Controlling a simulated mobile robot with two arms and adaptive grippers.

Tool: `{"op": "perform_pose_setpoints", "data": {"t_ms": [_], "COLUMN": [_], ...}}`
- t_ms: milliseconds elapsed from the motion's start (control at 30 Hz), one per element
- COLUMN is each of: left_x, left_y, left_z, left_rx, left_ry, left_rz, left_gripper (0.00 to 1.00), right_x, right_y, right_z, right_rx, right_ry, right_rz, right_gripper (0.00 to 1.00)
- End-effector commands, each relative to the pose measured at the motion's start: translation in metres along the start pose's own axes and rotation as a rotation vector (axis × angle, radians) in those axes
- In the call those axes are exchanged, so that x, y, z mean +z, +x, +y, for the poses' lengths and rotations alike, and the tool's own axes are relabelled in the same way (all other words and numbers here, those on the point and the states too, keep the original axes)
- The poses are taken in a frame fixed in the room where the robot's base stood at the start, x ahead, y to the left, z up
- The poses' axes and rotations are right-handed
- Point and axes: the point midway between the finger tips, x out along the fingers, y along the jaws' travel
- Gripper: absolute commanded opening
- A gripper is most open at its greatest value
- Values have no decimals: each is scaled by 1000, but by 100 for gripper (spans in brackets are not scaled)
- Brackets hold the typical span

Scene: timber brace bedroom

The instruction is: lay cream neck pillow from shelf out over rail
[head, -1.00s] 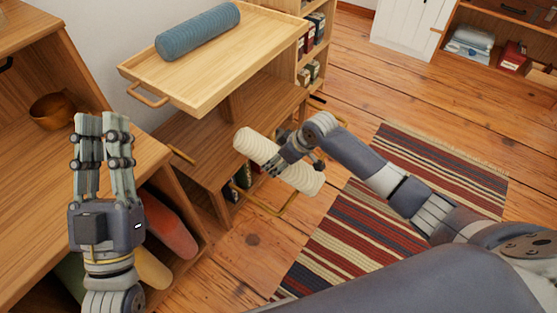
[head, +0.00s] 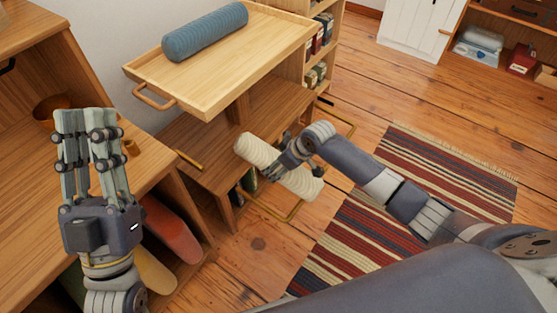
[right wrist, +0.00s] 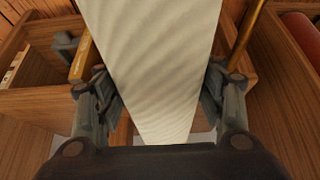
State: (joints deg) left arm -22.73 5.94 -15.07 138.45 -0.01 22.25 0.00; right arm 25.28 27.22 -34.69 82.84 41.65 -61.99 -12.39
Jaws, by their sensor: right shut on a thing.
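The cream neck pillow (head: 262,153) is a ribbed roll, tilted down to the right, in the head view. My right gripper (head: 287,162) is shut on it near its middle. In the right wrist view the pillow (right wrist: 155,70) fills the space between the fingers. A thin gold-coloured rail (head: 290,214) shows just below the pillow's lower end. I cannot tell whether they touch.
A blue bolster (head: 205,32) lies on the wooden tray top (head: 235,72) with a handle. A lower wooden shelf (head: 195,150) is beneath. A wooden bowl (head: 50,106) sits on the left cabinet. A striped rug (head: 400,200) lies on open floor to the right.

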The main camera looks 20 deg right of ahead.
Motion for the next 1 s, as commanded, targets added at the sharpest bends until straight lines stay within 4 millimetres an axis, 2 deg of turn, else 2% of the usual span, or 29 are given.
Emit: {"op": "perform_pose_setpoints", "data": {"t_ms": [467, 500, 567, 1000], "left_x": [3, 3, 3, 3], "left_y": [0, 0, 0, -1], "left_z": [0, 0, 0, 0], "left_rx": [0, 0, 0, -1], "left_ry": [1, 1, 1, 0], "left_rz": [-14, -14, -13, -15], "left_gripper": [21, 21, 21, 21], "right_x": [2, 2, 2, 4], "right_y": [4, 4, 4, 2], "right_z": [-2, -2, -2, -2], "right_rx": [0, 0, 0, 0], "right_ry": [1, 1, 1, 1], "right_rz": [2, 2, 2, -2], "right_gripper": [39, 72, 86, 86]}}
